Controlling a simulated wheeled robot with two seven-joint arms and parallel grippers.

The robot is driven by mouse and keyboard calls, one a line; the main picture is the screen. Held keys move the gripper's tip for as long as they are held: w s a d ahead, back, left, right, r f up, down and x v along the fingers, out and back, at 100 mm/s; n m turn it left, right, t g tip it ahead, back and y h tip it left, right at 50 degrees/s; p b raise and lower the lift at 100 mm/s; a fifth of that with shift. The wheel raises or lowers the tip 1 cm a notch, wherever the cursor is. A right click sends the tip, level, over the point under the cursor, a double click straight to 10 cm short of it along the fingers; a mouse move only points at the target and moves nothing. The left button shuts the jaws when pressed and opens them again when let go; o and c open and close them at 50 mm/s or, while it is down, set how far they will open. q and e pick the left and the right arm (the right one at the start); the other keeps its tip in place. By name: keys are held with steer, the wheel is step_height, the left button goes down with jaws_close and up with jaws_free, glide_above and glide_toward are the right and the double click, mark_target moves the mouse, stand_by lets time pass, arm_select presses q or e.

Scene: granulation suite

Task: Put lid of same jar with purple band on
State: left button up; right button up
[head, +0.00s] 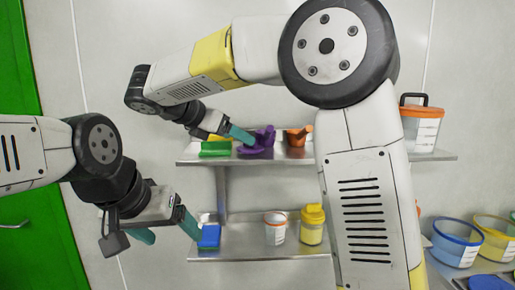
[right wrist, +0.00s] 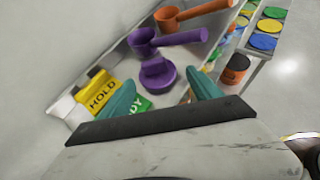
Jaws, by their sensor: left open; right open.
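A purple lid (right wrist: 157,78) with a raised knob lies on the upper shelf. In the right wrist view it is ahead of and between the two teal fingers of my right gripper (right wrist: 161,95), which is open and empty. In the head view the right gripper (head: 238,135) is at the upper shelf, left of the purple things, and partly hidden. My left gripper (head: 167,230) is open and empty at the left end of the lower shelf, with a finger near a blue item (head: 208,236). I cannot make out a jar with a purple band in either view.
A purple scoop (right wrist: 146,42) and an orange scoop (right wrist: 168,18) lie beyond the lid. Yellow HOLD (right wrist: 97,92) and green signs stand left. The lower shelf holds a white jar with an orange rim (head: 275,229) and a yellow jar (head: 312,226).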

mark_target(250, 147)
steer(key=shift+w+a+r, duration=0.1)
steer(key=shift+w, duration=0.25)
steer(key=x, duration=0.7)
steer(key=shift+w, duration=0.35)
steer(key=c, duration=1.1)
steer(key=shift+r, duration=0.1)
steer(key=shift+c, duration=0.3)
steer(key=shift+r, duration=0.1)
